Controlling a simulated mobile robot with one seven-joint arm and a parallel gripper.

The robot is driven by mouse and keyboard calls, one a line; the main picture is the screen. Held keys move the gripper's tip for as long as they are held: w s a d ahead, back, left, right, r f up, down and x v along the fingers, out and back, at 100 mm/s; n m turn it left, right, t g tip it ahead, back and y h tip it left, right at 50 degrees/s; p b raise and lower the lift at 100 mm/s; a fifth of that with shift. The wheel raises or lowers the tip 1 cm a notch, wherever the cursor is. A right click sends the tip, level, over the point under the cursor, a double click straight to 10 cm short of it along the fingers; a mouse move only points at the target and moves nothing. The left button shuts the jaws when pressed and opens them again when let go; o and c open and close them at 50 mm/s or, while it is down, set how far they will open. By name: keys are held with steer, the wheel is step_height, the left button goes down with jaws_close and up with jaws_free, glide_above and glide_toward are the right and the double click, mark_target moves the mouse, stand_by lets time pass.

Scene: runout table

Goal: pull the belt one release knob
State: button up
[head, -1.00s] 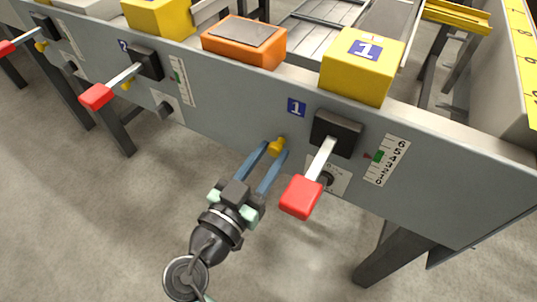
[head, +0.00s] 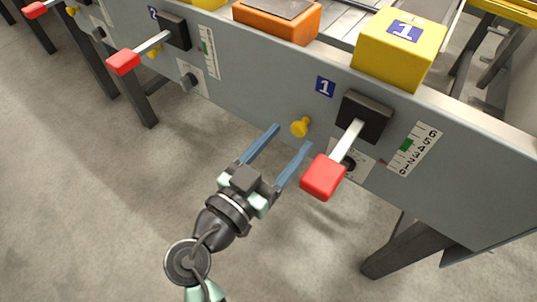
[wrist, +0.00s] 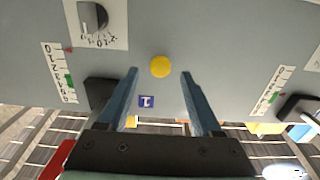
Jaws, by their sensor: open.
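The belt one release knob is a small yellow knob (head: 300,127) on the grey front panel, just below the blue label 1 (head: 325,87). In the wrist view the yellow knob (wrist: 160,67) sits between and beyond the two blue fingers. My gripper (head: 292,138) is open and empty. Its fingertips stand a little short of the knob, with a visible gap. A black-based lever with a red grip (head: 323,177) sticks out just right of the knob and close to my right finger.
A dial plate (head: 350,163) and a number scale (head: 413,148) are on the panel right of the knob. A yellow box marked 1 (head: 400,50) and an orange box (head: 277,20) sit above. Another red lever (head: 123,62) is at left. The floor below is clear.

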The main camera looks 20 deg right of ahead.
steer(key=p+v, duration=0.2)
steer(key=v, duration=1)
steer(key=shift+s+a, duration=0.25)
steer(key=shift+a, duration=0.05)
